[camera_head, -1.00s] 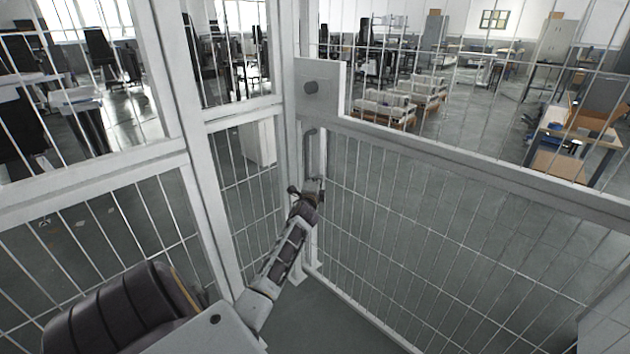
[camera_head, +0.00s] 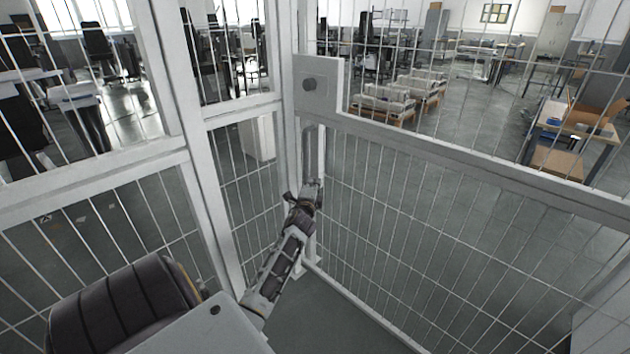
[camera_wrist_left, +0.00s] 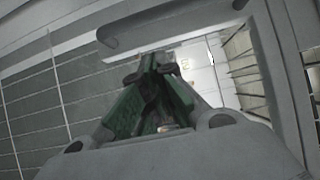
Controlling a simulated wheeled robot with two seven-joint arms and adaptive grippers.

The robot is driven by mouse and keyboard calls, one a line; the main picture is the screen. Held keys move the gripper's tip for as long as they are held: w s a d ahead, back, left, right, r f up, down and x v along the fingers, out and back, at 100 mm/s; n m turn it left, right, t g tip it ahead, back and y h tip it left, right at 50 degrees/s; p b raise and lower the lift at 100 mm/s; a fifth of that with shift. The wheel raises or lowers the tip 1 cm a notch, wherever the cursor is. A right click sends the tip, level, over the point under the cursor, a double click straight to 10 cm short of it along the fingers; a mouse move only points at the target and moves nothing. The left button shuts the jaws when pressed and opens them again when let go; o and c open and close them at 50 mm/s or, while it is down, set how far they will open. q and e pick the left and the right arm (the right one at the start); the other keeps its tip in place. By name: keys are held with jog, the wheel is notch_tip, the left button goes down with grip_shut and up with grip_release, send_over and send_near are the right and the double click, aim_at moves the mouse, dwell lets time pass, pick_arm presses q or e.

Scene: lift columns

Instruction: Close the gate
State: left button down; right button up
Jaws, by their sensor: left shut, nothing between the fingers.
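The gate (camera_head: 462,160) is a white-framed wire mesh panel on the right in the head view. A grey vertical pull handle (camera_head: 308,140) is below the plate. My left gripper (camera_head: 313,187) is shut at the handle's lower end, with nothing held. In the left wrist view the dark green fingers (camera_wrist_left: 155,62) meet just below the grey handle bar (camera_wrist_left: 172,28); contact is unclear. I cannot tell if the gate is latched. My right gripper is out of view.
A fixed white mesh fence (camera_head: 100,165) stands on the left, close to my left arm. Grey floor (camera_head: 315,320) shows at the foot of the gate. Beyond the mesh are benches (camera_head: 400,100), a wooden-topped table (camera_head: 575,125) and office chairs (camera_head: 100,50).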

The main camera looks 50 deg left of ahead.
pick_arm(q)
jog(key=v, duration=0.4)
jog(key=shift+s+d, duration=0.1)
jog(key=shift+s, duration=0.05)
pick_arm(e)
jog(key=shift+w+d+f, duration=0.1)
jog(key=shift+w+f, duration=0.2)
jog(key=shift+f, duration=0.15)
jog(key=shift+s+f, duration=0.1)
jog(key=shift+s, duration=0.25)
